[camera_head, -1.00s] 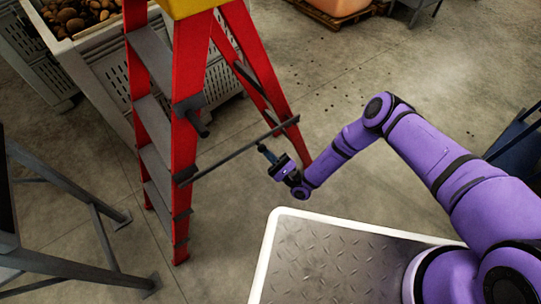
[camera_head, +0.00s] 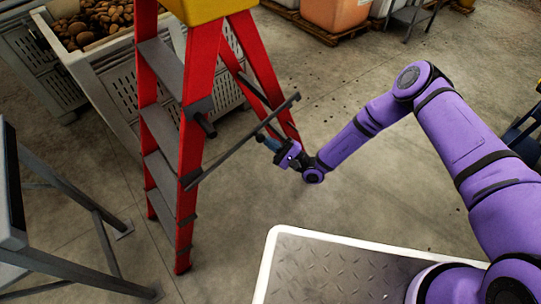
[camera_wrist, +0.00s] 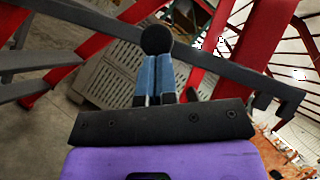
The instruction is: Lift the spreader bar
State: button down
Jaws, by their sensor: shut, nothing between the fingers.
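The spreader bar (camera_head: 225,155) is a thin dark grey bar on the red stepladder (camera_head: 203,75). In the head view it slants up to the right from the front leg, its far end near the rear leg. My gripper (camera_head: 262,139) has blue fingers close to the bar's right half, on its lower right side. In the wrist view the two fingers (camera_wrist: 155,76) are pressed together, with a dark round shape at their tips that overlaps the bar (camera_wrist: 225,68). They appear to touch the bar, but contact is not clear. The bar is not between the fingers.
A slatted grey crate of potatoes (camera_head: 120,85) stands behind the ladder. A grey metal frame (camera_head: 75,195) is at the lower left. My diamond-plate deck (camera_head: 330,270) is in front. Orange bins (camera_head: 338,12) stand far back. The concrete floor right of the ladder is open.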

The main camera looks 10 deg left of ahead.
jog(key=s+a+r+n+g+h, duration=0.1)
jog(key=s+a+r+n+h, duration=0.1)
jog(key=r, duration=0.6)
jog(key=s+a+r+n+g+h, duration=0.2)
jog(key=s+a+r+n, duration=0.3)
jog(key=r, duration=0.4)
jog(key=shift+s+a+n, duration=0.3)
jog(key=shift+s+n, duration=0.4)
jog(key=shift+s, duration=0.25)
